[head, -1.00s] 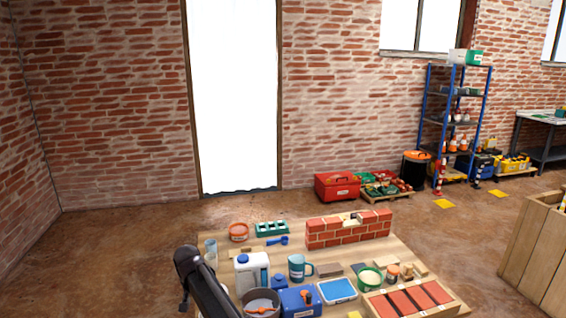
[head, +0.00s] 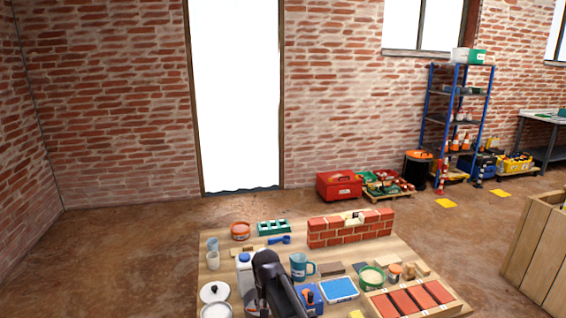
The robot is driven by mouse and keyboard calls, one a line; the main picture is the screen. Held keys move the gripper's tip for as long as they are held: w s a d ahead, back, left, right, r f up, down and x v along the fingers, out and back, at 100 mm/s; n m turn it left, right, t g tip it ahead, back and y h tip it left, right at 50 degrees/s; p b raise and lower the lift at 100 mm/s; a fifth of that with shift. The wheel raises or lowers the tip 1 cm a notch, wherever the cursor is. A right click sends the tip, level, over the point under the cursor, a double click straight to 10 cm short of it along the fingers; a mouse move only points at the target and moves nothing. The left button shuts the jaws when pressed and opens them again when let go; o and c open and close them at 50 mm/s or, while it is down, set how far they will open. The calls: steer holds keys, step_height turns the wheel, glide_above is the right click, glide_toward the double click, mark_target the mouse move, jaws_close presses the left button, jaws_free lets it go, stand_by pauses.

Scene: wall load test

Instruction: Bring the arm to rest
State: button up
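My dark arm (head: 281,287) reaches in from the bottom edge over the near part of the wooden table (head: 216,277). Its rounded far end is beside the white jug with a blue cap (head: 245,272) and left of the teal mug (head: 299,266). A narrow dark part hangs below that end, in front of a grey pot. I cannot make out fingers there, or whether anything is held.
A small brick wall (head: 350,231) stands at the table's back right. A blue-framed tray (head: 338,289), a green tub (head: 371,277) and a wooden tray of bricks (head: 376,308) lie right of my arm. A white lidded pot (head: 214,292) stands left.

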steer(key=s+d, duration=0.6)
steer(key=d, duration=0.5)
steer(key=s+d, duration=0.6)
steer(key=d, duration=0.4)
step_height(320, 180, up, 16)
steer(key=p, duration=1.5)
steer(key=shift+s+f+g+p, duration=0.15)
steer(key=shift+s+g+p, duration=0.1)
steer(key=shift+g+p, duration=0.15)
